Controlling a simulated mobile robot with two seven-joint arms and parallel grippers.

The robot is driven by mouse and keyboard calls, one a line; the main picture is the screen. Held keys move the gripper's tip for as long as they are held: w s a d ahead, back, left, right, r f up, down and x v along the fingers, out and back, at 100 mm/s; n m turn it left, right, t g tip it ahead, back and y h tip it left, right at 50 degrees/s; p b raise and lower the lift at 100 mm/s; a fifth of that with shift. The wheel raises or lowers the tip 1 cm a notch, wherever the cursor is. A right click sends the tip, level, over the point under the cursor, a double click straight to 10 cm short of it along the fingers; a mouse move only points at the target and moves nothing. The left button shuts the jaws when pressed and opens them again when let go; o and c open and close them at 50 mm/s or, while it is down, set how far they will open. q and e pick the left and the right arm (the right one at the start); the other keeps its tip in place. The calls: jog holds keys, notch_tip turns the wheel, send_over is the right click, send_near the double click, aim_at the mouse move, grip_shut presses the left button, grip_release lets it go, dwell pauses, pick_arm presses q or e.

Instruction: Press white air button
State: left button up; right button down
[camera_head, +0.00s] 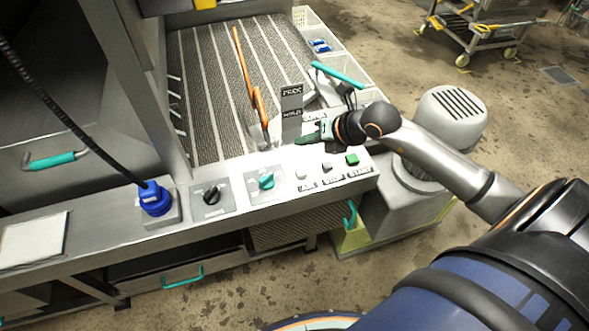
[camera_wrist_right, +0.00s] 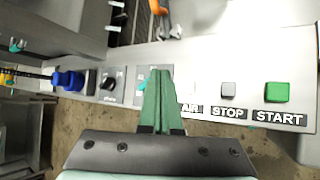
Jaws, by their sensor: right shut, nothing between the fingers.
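The white air button (camera_head: 300,174) sits on the sloped grey control panel (camera_head: 235,217), the leftmost of a row of three. My right gripper (camera_head: 303,138) is shut and empty, above the panel's back edge and behind the button in the head view. Its green fingers also show in the right wrist view (camera_wrist_right: 160,74), pointing away over the panel. I cannot tell contact from these views. My left gripper is not in view.
Beside it are the grey stop button (camera_head: 327,166) and green start button (camera_head: 351,159). To the left are a teal knob (camera_head: 266,181), a black knob (camera_head: 211,194) and a blue connector (camera_head: 155,198).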

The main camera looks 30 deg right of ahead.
jog(key=shift+d, duration=0.1)
dwell(0.3)
jog(key=b, duration=0.6)
send_over(304, 174)
notch_tip(304, 174, down, 8)
jog(key=shift+s+r, duration=0.1)
jog(key=shift+f+b, duration=0.5)
jog(key=shift+f, duration=0.15)
dwell(1.2)
jog(key=shift+f+b, duration=0.25)
jog(key=shift+b, duration=0.05)
jog(key=shift+f+b, duration=0.4)
jog(key=shift+f, duration=0.2)
dwell(0.6)
jog(key=shift+r, duration=0.1)
jog(key=shift+r+p, duration=0.85)
jog(key=shift+r, duration=0.05)
